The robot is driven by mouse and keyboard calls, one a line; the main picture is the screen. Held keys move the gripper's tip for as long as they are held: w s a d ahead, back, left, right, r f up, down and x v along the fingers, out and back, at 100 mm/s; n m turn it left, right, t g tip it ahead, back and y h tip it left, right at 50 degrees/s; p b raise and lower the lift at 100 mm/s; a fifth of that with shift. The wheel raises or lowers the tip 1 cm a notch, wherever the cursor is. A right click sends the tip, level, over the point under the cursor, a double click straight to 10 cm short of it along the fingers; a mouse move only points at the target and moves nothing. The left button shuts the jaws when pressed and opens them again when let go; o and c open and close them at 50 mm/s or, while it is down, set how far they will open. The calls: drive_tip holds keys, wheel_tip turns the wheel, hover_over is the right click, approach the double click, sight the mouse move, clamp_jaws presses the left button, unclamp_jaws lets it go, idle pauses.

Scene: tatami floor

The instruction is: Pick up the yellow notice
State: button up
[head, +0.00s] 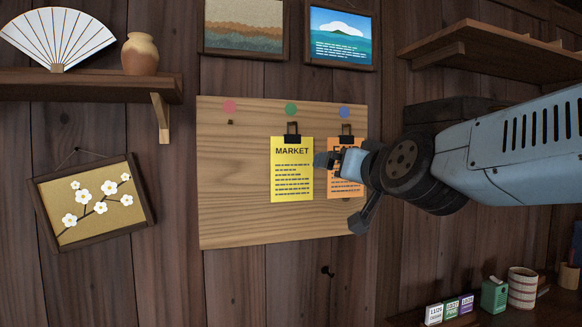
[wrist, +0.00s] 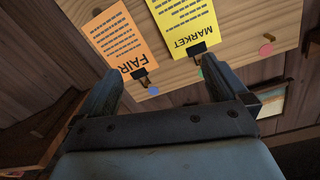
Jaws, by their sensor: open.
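The yellow notice (head: 292,180), headed MARKET, hangs from a black clip (head: 292,132) below the green dot on a wooden board (head: 232,190). It also shows in the wrist view (wrist: 186,20), upside down. An orange notice (head: 335,186), headed FAIR in the wrist view (wrist: 122,42), hangs to its right and is partly hidden by my arm in the head view. My gripper (head: 335,185) is in front of the orange notice, near the yellow notice's right edge. In the wrist view its fingers (wrist: 165,85) are apart, with nothing between them.
The board has pink, green and blue dots; an empty peg (head: 230,122) sits below the pink one. A shelf (head: 90,88) with a fan and vase is at left, another shelf (head: 490,45) at upper right. Small boxes and a cup (head: 522,288) stand at lower right.

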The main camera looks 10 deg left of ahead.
drive_tip(key=t+y, duration=0.1)
drive_tip(key=t, duration=0.1)
approach(300, 135)
drive_tip(key=shift+m, duration=0.5)
drive_tip(key=shift+x, duration=4.05)
drive_tip(key=shift+c, duration=0.4)
drive_tip(key=c, duration=1)
